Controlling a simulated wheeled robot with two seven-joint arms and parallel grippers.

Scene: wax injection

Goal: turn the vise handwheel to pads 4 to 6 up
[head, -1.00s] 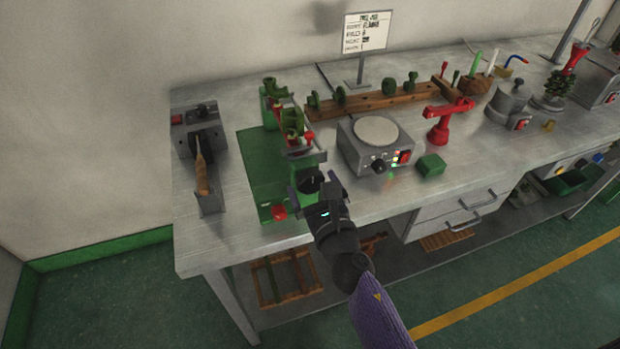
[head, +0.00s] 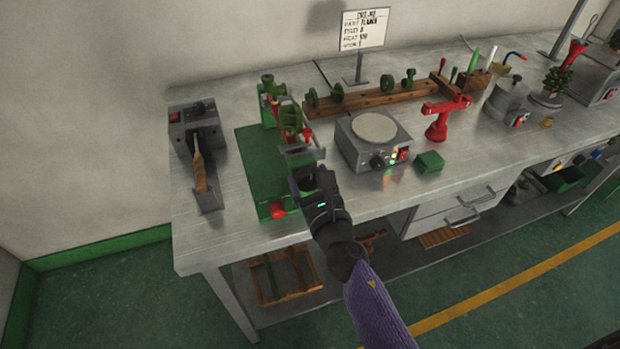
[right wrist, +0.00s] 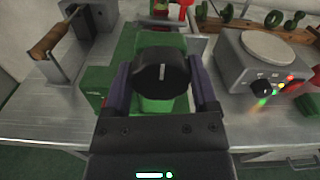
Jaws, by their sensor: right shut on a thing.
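The black vise handwheel (right wrist: 160,73) has a pale mark on its face, which looks about upright in the right wrist view. My right gripper (right wrist: 162,84) is shut on the handwheel, with a purple finger on each side of it. In the head view my right gripper (head: 310,182) is at the front of the green vise and mostly hides the handwheel. The vise (head: 283,112) has green and red parts above a green base plate (head: 262,165). I cannot make out pad numbers. My left gripper is not in view.
A hot plate (head: 349,149) with a round top and lit buttons stands right of the vise. A grey device (head: 186,140) with a wooden-handled tool (head: 199,172) stands left. A red knob (head: 278,209) is at the base's front corner. A sign (head: 363,31) stands behind.

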